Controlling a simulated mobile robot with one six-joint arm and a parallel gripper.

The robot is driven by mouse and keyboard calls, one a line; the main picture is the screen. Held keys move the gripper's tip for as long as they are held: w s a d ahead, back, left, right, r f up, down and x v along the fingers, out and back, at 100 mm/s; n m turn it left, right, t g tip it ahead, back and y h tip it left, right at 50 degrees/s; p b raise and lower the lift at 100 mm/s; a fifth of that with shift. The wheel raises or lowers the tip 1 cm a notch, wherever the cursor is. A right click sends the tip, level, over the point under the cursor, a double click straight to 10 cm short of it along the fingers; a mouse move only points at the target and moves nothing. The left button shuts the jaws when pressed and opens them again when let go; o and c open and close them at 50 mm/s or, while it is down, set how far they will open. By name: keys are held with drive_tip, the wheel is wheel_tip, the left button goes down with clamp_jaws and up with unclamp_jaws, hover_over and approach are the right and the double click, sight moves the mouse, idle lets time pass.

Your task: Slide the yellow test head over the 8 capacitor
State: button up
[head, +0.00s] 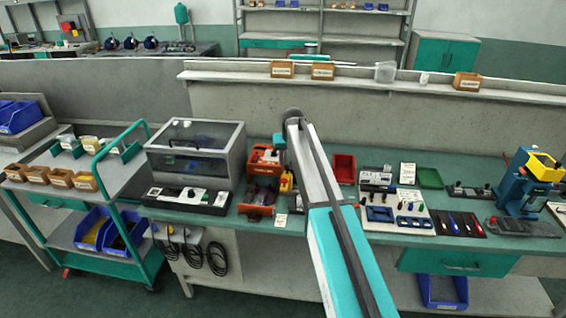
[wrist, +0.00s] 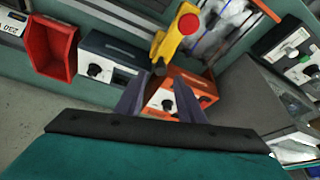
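A yellow part (wrist: 173,42) with a red round button (wrist: 189,23), likely the test head, stands near the top of the wrist view. Its dark lower end is just beyond my fingertips. In the head view a small yellow part (head: 286,183) shows beside the orange unit, partly behind my arm. My gripper (wrist: 158,88) has its two fingers spread apart with nothing gripped between them. An orange unit (wrist: 196,84) with a dark knob lies beyond the fingers. I cannot make out the 8 capacitor in either view.
A clear-lidded grey box (head: 195,150) stands left of the orange unit (head: 262,198). A red bin (head: 344,168) is right of my arm. A teal cart (head: 110,190) stands at left.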

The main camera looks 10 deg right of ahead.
sight(287, 166)
drive_tip(key=shift+p+x, duration=0.5)
drive_tip(key=shift+x, duration=1.25)
drive_tip(key=shift+c, duration=0.3)
clamp_jaws()
